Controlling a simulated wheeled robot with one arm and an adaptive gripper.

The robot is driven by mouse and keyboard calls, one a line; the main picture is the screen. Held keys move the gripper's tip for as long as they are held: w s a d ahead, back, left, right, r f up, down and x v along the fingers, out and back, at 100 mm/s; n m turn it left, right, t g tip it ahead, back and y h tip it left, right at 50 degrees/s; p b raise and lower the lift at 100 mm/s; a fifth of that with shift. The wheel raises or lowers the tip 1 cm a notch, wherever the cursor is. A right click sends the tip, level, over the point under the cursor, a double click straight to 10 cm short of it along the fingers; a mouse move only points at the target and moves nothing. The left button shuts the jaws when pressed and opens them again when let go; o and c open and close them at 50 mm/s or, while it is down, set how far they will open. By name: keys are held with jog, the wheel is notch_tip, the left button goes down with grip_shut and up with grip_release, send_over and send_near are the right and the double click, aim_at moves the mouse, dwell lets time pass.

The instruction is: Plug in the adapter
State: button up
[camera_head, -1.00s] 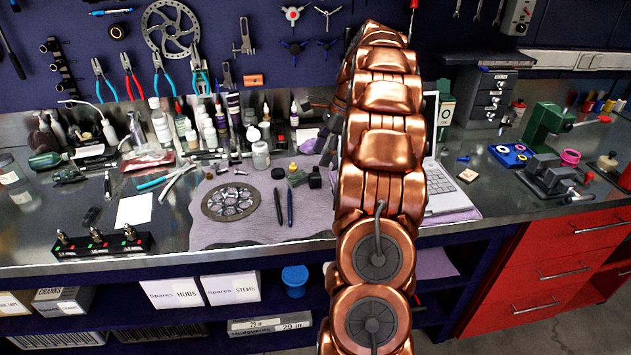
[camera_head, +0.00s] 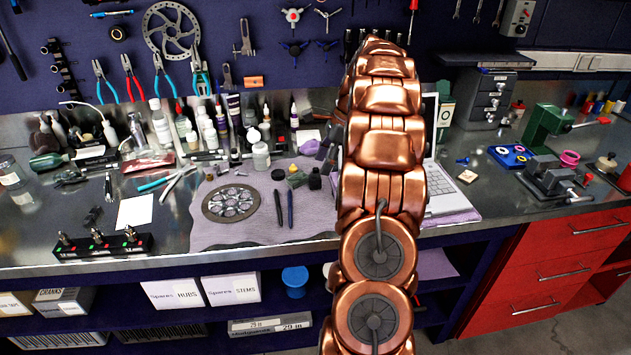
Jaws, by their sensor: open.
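I cannot make out the adapter for certain; it may be hidden behind my copper arm, which stands upright across the middle of the view. Dark parts at the arm's left edge look like my gripper (camera_head: 328,146), over the back of the bench. Most of it is hidden by the arm, and I see nothing held in it. A white trunking strip (camera_head: 560,60) with socket-like plates runs along the wall at the right. A silver laptop (camera_head: 455,192) stands open just right of my arm, partly covered by it.
Bottles (camera_head: 160,125) crowd the back left of the bench. A chainring (camera_head: 231,203) and two dark pens lie on a grey mat (camera_head: 225,235). A grey drawer unit (camera_head: 488,95), a green press (camera_head: 545,128) and a vise (camera_head: 550,178) stand at the right.

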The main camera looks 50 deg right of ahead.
aim_at(317, 177)
dwell(0.3)
jog(key=shift+p+x, duration=0.9)
jog(key=shift+x, duration=1.75)
jog(key=shift+o, duration=0.2)
jog(key=shift+s+a, duration=0.1)
jog(key=shift+s+a+f, duration=0.1)
jog(key=shift+a+f, duration=0.05)
grip_shut()
